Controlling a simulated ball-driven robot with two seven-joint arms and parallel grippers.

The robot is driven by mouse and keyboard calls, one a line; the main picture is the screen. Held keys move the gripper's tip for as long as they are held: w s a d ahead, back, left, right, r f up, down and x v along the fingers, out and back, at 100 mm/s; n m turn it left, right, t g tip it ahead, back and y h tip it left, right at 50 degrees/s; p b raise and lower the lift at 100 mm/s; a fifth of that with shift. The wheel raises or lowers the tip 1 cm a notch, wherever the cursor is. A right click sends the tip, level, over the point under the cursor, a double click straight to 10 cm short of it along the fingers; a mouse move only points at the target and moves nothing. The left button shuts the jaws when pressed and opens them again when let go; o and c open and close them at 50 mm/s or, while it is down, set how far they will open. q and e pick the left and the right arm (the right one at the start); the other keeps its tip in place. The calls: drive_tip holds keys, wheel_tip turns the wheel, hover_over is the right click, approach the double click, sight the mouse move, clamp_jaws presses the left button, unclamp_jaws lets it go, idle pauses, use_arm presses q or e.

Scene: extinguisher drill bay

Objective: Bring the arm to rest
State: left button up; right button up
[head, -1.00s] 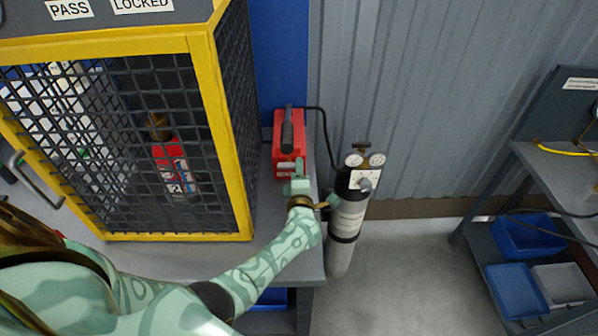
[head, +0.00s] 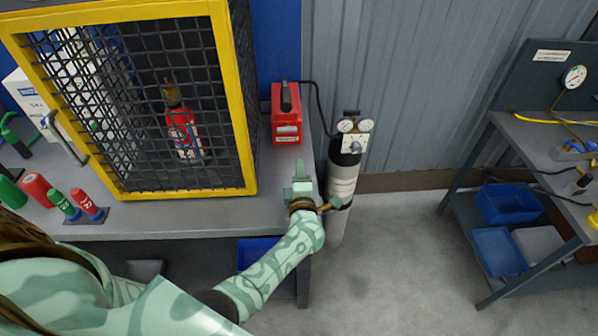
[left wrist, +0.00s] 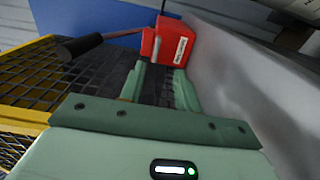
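My left gripper (head: 299,174) is over the right end of the grey bench, in front of the red box (head: 287,116) and apart from it. In the left wrist view my left gripper (left wrist: 159,72) has its two fingers apart with nothing between them. The red box (left wrist: 168,44) is beyond the fingertips there, with a black-ended rod (left wrist: 84,46) reaching left from it. My right gripper is not in view.
A yellow-framed mesh cage (head: 246,130) holding a red extinguisher (head: 184,132) stands left of my gripper. A grey cylinder with gauges (head: 341,185) stands close at its right. Coloured canisters (head: 60,203) are at the bench's left.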

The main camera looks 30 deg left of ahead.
use_arm(q)
drive_tip(key=s+d+r+m+g+h, duration=0.1)
drive_tip(key=s+d+m+h, duration=0.4)
drive_tip(key=m, duration=0.6)
drive_tip(key=s+d+r+m+h, duration=0.1)
drive_tip(key=s+d+m+h, duration=0.3)
drive_tip(key=m+h, duration=0.45)
drive_tip(key=s+a+r+m+g+y, duration=0.2)
drive_tip(key=s+a+m+g+y, duration=0.3)
drive_tip(key=s, duration=0.4)
drive_tip(key=s+a+r+m+g+y, duration=0.2)
drive_tip(key=s+a+m+y, duration=0.2)
drive_tip(key=s+a+m, duration=0.45)
drive_tip(key=s+d+f+n+g+h+b, duration=0.1)
drive_tip(key=s+d+f, duration=0.15)
drive_tip(key=f, duration=0.85)
drive_tip(key=s+d+f+n+g+h+b, duration=0.1)
drive_tip(key=s+d+f+g, duration=0.15)
drive_tip(key=f, duration=0.75)
drive_tip(key=s+d+f+n+g+h, duration=0.1)
drive_tip(key=s+d+f+h, duration=0.15)
drive_tip(key=f, duration=0.85)
drive_tip(key=s+f+n+g+b, duration=0.1)
drive_tip(key=s+f, duration=0.5)
drive_tip(key=s, duration=0.3)
drive_tip(key=s+a+f+n+g, duration=0.1)
drive_tip(key=s+f, duration=0.6)
drive_tip(key=s, duration=0.2)
drive_tip(key=shift+s+f+b, duration=0.15)
drive_tip(key=shift+b, duration=0.2)
